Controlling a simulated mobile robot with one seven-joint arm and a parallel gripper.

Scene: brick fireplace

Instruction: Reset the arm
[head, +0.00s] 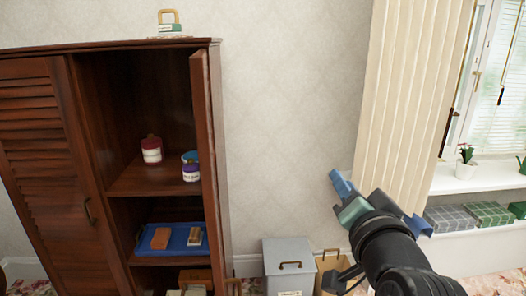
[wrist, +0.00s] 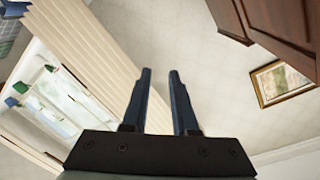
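My arm reaches up from the lower right of the head view.
A wooden cabinet (head: 214,150) with one door open stands at the left, with jars and a blue tray (head: 174,248) on its shelves. A grey box (head: 290,262) stands on the floor below my gripper. A curtain (head: 405,90) and windowsill (head: 480,176) are at the right.

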